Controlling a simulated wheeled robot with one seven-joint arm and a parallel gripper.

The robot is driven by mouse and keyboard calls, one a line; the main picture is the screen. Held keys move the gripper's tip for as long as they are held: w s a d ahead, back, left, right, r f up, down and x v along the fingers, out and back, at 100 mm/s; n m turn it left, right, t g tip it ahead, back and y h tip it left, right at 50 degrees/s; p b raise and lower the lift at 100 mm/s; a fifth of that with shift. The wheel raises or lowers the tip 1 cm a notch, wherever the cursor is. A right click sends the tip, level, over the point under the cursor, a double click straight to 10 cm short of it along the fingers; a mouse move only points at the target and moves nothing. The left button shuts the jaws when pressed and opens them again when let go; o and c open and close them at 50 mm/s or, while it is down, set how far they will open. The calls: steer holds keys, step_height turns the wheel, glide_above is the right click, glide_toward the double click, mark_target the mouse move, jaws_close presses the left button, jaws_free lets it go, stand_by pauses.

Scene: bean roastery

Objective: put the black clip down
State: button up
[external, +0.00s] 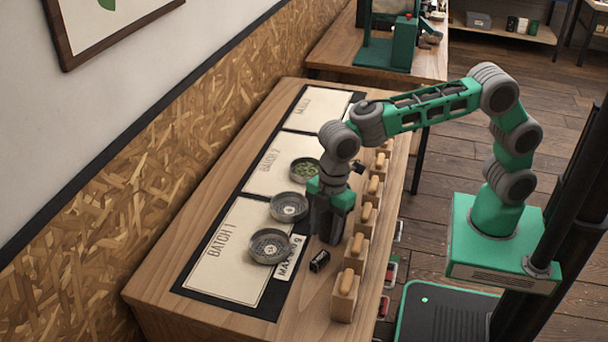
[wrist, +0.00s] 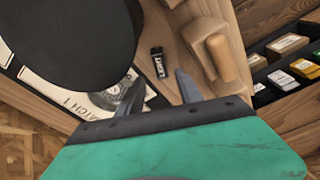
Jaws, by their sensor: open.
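The black clip (external: 320,261) lies on the bare wooden counter, between the dark mat's edge and the row of wooden blocks. It has pale lettering on its face. It also shows in the wrist view (wrist: 158,64), just beyond the gap between the fingertips. My gripper (external: 326,238) points down over the counter, right beside the clip and behind it in the external view. In the wrist view its two fingers (wrist: 159,82) are spread apart with nothing held between them. The clip looks apart from both fingers.
Wooden blocks with rounded handles (external: 347,283) line the counter's right edge, close to the clip. Bare counter (external: 305,300) lies in front of the clip.

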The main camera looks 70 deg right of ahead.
steer(key=r, duration=0.4)
steer(key=shift+s+d+r, duration=0.15)
steer(key=shift+d, duration=0.2)
steer(key=d+r+m+p, duration=0.1)
steer(key=d+r, duration=0.1)
steer(key=w+d+r+m+t+p, duration=0.1)
steer(key=d+r, duration=0.1)
steer(key=d+r+m+t+p, duration=0.1)
steer(key=d+r, duration=0.1)
steer(key=shift+w+r, duration=0.2)
steer(key=shift+w, duration=0.1)
steer(key=s+d+r+m+t+h+p, duration=0.1)
steer(key=s+d+r+m, duration=0.15)
steer(key=d, duration=0.45)
steer(key=s+d+r+m+t+p, duration=0.15)
steer(key=d+m, duration=0.25)
steer(key=d, duration=0.4)
steer(key=s+d+f+m+g+b, duration=0.1)
steer(key=s+d+f+m+b, duration=0.2)
steer(key=s+f, duration=0.9)
steer(key=d+f+b, duration=0.1)
steer(key=d+b, duration=0.1)
steer(key=shift+s+d+f+m+g+h+b, duration=0.2)
steer(key=shift+d+f+m+g+h+b, duration=0.1)
steer(key=shift+f+m+g+b, duration=0.1)
